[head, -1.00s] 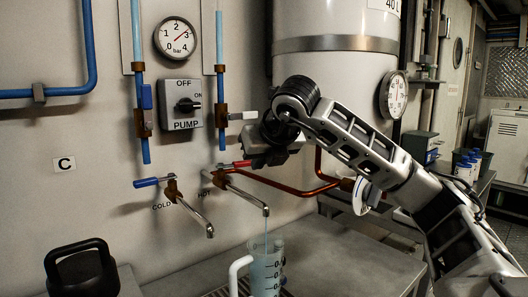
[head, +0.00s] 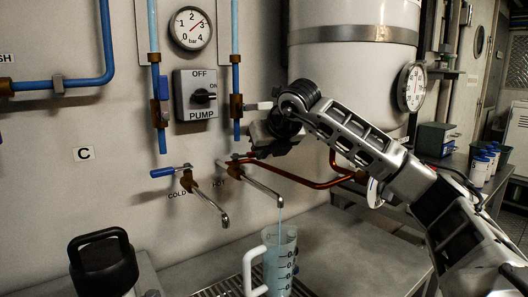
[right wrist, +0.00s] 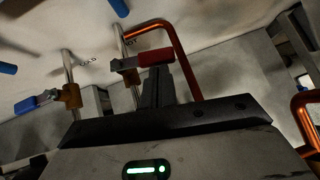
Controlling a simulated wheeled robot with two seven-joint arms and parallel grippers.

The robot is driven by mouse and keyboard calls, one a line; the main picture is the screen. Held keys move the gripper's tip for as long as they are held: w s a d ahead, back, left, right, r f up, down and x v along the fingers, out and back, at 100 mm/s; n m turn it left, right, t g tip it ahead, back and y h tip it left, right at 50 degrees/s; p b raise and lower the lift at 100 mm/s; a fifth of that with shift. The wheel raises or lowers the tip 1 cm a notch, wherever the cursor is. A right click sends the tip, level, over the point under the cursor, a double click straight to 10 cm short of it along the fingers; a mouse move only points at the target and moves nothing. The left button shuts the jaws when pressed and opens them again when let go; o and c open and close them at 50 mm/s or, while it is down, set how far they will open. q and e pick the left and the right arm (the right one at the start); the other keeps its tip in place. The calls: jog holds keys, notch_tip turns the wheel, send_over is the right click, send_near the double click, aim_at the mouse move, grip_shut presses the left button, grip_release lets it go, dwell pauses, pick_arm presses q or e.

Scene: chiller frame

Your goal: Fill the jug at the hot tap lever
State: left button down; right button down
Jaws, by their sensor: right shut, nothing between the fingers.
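The clear measuring jug (head: 281,262) with a white handle stands upright on a drip grate under the hot tap spout (head: 262,190). A thin stream falls from the spout into it, and bluish water shows inside. The hot tap lever (head: 240,159) has a red grip; it also shows in the right wrist view (right wrist: 155,58). My right gripper (head: 254,150) is shut and empty, right by the red grip. In the right wrist view its dark fingers (right wrist: 158,85) point at the grip; I cannot tell whether they touch. My left gripper is out of view.
The cold tap (head: 203,197) with a blue lever (head: 170,171) is left of the hot tap. A pump switch (head: 197,95) and a gauge (head: 190,29) are above. A black-handled container (head: 103,264) stands at lower left. Bare counter (head: 350,250) lies right of the jug.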

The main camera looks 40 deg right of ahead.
jog(key=shift+w+d+r+n+t+y+p, duration=0.15)
jog(key=shift+w+d+n+y+p, duration=0.25)
jog(key=shift+d+n+p, duration=0.1)
jog(key=shift+w+d+r+n+t+y+p, duration=0.15)
jog(key=shift+w+d+n+y+p, duration=0.1)
jog(key=shift+d+n+y+p, duration=0.2)
